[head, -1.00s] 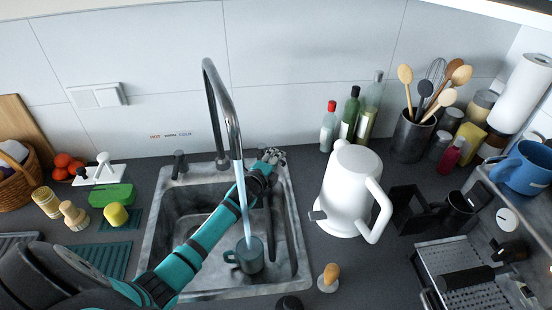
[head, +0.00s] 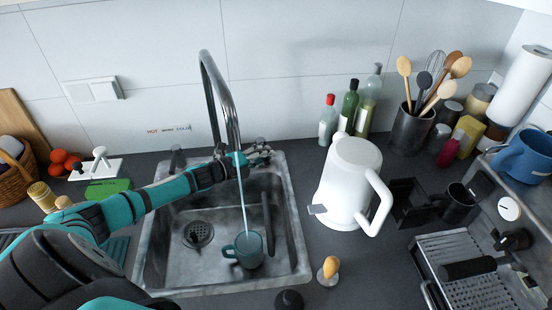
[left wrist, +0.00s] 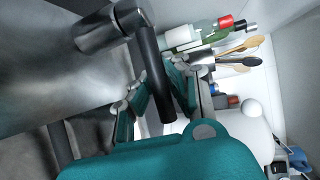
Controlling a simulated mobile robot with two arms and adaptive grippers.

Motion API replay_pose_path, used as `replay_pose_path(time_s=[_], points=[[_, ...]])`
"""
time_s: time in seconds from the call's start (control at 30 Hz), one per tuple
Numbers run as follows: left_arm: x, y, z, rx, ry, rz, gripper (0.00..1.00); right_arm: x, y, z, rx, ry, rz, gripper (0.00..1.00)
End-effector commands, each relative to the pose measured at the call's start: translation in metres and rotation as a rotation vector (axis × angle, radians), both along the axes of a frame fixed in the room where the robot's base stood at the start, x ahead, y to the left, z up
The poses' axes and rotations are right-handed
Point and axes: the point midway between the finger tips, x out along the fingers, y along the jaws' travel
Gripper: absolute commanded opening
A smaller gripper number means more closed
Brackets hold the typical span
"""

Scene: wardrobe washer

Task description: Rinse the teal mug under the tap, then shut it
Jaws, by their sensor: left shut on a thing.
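The teal mug (head: 249,252) stands upright in the right part of the sink basin. A stream of water (head: 242,195) runs from the tall chrome tap (head: 223,105) down into it. My left gripper (head: 260,155) is behind the stream, at the back edge of the sink, apart from the mug. In the left wrist view, my fingers (left wrist: 160,95) are on either side of the dark tap lever (left wrist: 150,65), which sticks out from a metal tap body (left wrist: 105,30). The gripper is shut on this lever. My right gripper is not in view.
A white kettle (head: 345,185) stands right of the sink (head: 160,240), with bottles (head: 350,108) behind it. A wooden-topped brush (head: 330,268) is near the sink's front right corner. A green sponge (head: 105,188) and a basket (head: 18,175) are at the left.

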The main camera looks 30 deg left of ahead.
Motion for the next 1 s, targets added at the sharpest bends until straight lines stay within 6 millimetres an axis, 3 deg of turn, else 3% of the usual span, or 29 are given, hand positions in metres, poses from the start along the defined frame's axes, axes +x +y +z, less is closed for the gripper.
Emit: replay_pose_path(time_s=[0.03,0.23,0.8,0.83,1.0], points=[[-0.003,0.003,-0.007,0.003,0.006,-0.023,0.00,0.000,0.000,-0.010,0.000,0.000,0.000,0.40],[-0.006,0.006,-0.006,0.000,0.006,-0.097,0.00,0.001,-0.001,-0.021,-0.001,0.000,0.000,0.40],[-0.008,0.006,-0.004,-0.002,0.007,-0.131,0.00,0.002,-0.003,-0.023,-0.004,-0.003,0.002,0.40],[-0.008,0.006,-0.004,-0.002,0.007,-0.131,0.15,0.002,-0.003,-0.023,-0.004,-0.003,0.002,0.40],[-0.008,0.006,-0.003,-0.001,0.005,-0.132,0.37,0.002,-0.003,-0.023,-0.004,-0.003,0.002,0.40]])
